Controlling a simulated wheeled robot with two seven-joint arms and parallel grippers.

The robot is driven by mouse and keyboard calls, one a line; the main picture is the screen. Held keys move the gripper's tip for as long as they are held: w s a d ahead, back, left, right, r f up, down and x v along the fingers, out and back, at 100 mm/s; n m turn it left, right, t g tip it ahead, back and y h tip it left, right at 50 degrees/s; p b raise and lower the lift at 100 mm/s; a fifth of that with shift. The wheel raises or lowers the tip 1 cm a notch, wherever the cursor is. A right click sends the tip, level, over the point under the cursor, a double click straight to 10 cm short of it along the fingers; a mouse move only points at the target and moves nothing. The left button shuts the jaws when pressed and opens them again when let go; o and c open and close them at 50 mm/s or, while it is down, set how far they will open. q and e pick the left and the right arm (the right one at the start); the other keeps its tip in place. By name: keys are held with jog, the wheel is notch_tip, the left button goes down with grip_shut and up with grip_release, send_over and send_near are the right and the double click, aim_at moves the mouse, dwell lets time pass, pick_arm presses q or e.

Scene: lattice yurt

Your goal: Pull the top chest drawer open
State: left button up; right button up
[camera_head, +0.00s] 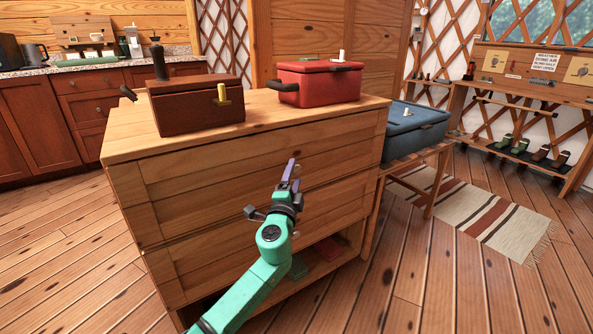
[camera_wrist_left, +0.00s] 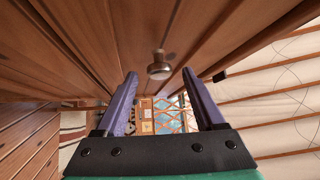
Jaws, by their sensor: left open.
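The wooden chest (camera_head: 360,114) stands in the middle of the head view. Its top drawer (camera_head: 215,172) is a plank front just under the chest top and looks shut. My left gripper (camera_head: 291,172) is in front of the drawer's right part, its purple fingers pointing at the front. In the left wrist view, a round metal knob (camera_wrist_left: 159,68) shows between and beyond the two open purple fingers (camera_wrist_left: 162,88); they do not appear to touch it. In the head view my gripper hides the knob. My right gripper is not in view.
On the chest top are a brown box (camera_head: 198,112) and a red box (camera_head: 318,85). A blue case (camera_head: 415,130) lies on a low stand to the right. An open shelf below the drawers holds small items. Floor is clear in front; a striped rug (camera_head: 470,210) lies right.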

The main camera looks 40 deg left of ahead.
aim_at(295, 171)
pick_arm(q)
jog(key=x, duration=0.3)
jog(key=shift+w+a, duration=0.15)
grip_shut()
jog(key=shift+f, duration=0.1)
dwell(1.1)
